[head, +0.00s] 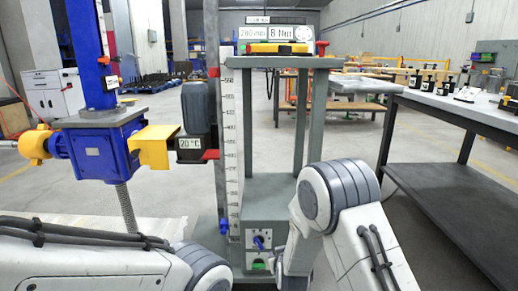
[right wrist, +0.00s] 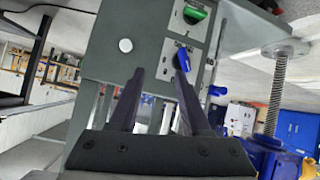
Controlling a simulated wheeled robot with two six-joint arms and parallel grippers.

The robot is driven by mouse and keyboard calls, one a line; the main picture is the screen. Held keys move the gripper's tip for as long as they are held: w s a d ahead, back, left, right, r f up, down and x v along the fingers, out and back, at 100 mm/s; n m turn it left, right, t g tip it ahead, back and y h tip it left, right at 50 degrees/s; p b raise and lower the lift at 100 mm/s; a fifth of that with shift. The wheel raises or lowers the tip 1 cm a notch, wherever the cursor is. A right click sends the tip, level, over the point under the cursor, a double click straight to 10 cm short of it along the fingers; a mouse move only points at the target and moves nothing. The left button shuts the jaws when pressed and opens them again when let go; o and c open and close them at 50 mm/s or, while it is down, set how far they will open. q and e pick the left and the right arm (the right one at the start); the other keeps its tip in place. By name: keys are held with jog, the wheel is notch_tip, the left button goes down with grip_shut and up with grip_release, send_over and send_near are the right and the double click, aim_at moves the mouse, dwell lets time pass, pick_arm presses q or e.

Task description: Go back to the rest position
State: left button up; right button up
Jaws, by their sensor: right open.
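My right gripper (right wrist: 160,73) is open and empty in the right wrist view, its two dark fingers apart in front of a grey control panel. A blue knob (right wrist: 182,60) on that panel lies at the right finger's tip; I cannot tell whether they touch. A green switch (right wrist: 195,13) sits above it. In the head view the blue knob (head: 258,242) and green switch (head: 259,266) are low on the grey stand (head: 280,190). My right arm comes down beside them and its fingers are not clearly visible there. My left arm crosses the bottom left; its gripper is out of view.
A blue screw jack (head: 95,150) with a yellow motor (head: 33,145) stands at the left. A dark workbench (head: 455,108) is at the right. Open floor lies between stand and workbench.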

jog(key=s+d+r+m+g, duration=0.1)
jog(key=s+d+r+g, duration=0.25)
jog(key=s, duration=0.45)
jog(key=s+d+r+m+g, duration=0.1)
jog(key=s+d+r+g, duration=0.1)
jog(key=s+d, duration=0.5)
jog(key=s+d+r+m+g, duration=0.1)
jog(key=s+d+r+g, duration=0.15)
jog(key=s, duration=0.75)
jog(key=s+a+r+n+g+p, duration=0.3)
jog(key=s+a+r+n+p, duration=0.55)
jog(key=s+a+r, duration=0.75)
notch_tip(320, 180, up, 38)
jog(key=w+d+m+p, duration=0.1)
jog(key=w+p, duration=0.1)
jog(key=p, duration=3.7)
jog(key=shift+d, duration=0.2)
jog(key=shift+w, duration=0.1)
jog(key=shift+d, duration=0.1)
